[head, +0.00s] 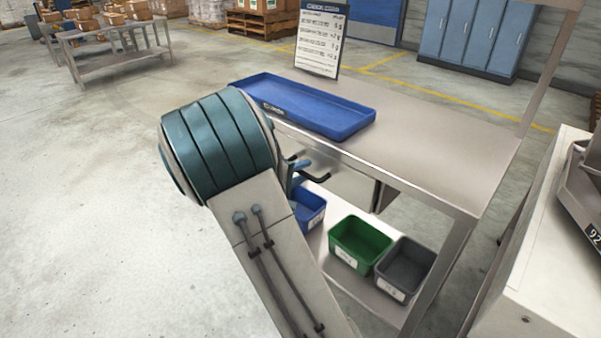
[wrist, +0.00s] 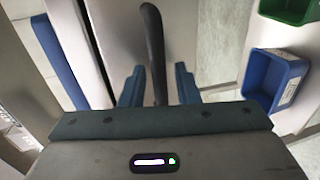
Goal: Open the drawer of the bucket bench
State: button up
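The bucket bench (head: 440,160) is a metal table with a lower shelf. Its drawer front (head: 345,188) is a pale panel under the top, partly hidden by my arm; it seems shut. A black bar handle (head: 318,178) stands out from it. In the wrist view the handle (wrist: 153,45) runs between my two blue fingers, with a gap on either side. My gripper (wrist: 158,85) is open around the handle and not visibly touching it. In the head view my gripper (head: 300,168) is at the bench's front edge, partly hidden by my wrist.
A blue tray (head: 300,108) and a sign (head: 321,40) are on the bench top. Blue (head: 308,208), green (head: 360,243) and grey (head: 404,268) buckets stand on the lower shelf. A pale cabinet (head: 545,250) stands close at right. The floor at left is clear.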

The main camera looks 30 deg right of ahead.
grip_shut()
jog(key=shift+a, duration=0.1)
jog(key=f+v, duration=0.2)
jog(key=v, duration=0.9)
jog(key=f+v, duration=0.2)
jog(key=v, duration=1)
jog(key=shift+s+a+f+b, duration=0.3)
jog(key=shift+a+b, duration=0.1)
jog(key=shift+a, duration=0.25)
jog(key=shift+o, duration=0.6)
grip_release()
jog(key=shift+a+r, duration=0.1)
jog(key=p+v, duration=0.2)
jog(key=v, duration=1.1)
jog(key=shift+a, duration=0.25)
jog(key=shift+s, duration=0.1)
